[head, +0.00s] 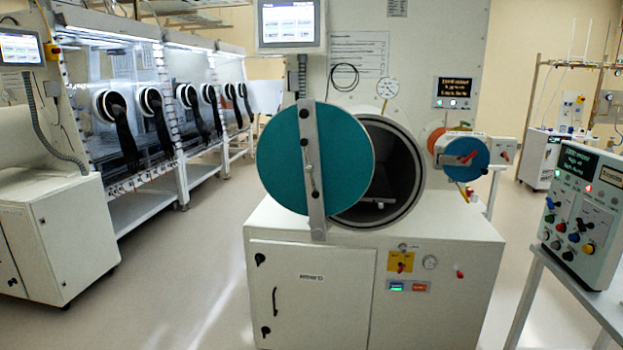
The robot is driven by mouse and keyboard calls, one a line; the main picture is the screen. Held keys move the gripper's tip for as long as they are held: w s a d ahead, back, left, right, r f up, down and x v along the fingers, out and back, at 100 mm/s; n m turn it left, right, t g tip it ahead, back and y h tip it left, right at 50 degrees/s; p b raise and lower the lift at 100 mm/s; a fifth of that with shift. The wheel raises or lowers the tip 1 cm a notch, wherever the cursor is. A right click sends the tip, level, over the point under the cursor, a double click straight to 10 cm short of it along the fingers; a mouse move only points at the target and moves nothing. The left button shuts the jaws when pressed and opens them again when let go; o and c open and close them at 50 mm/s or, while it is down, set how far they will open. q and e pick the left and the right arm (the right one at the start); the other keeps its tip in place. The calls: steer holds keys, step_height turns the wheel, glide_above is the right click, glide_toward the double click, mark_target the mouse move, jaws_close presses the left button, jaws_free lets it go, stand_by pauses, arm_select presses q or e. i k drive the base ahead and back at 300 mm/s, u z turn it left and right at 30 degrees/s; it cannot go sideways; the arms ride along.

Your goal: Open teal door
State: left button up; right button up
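The teal door (277,160) is a round disc with a grey vertical bar (313,165) across it. The bar carries small dark handles. The door stands off to the left of the round chamber opening (390,190) and covers its left part. The right part of the opening shows a dark interior with a tray-like surface inside. The chamber sits on a white cabinet (312,300). Neither of my grippers is in the head view.
A smaller blue round door (461,160) with a red handle is to the right. A control box (585,205) stands on a table at the far right. Gloveboxes (130,120) line the left. Floor (180,270) between them and the cabinet is clear.

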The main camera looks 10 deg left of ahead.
mark_target(341, 150)
steer(key=z, duration=0.45)
steer(key=i, duration=0.85)
steer(key=z, duration=0.35)
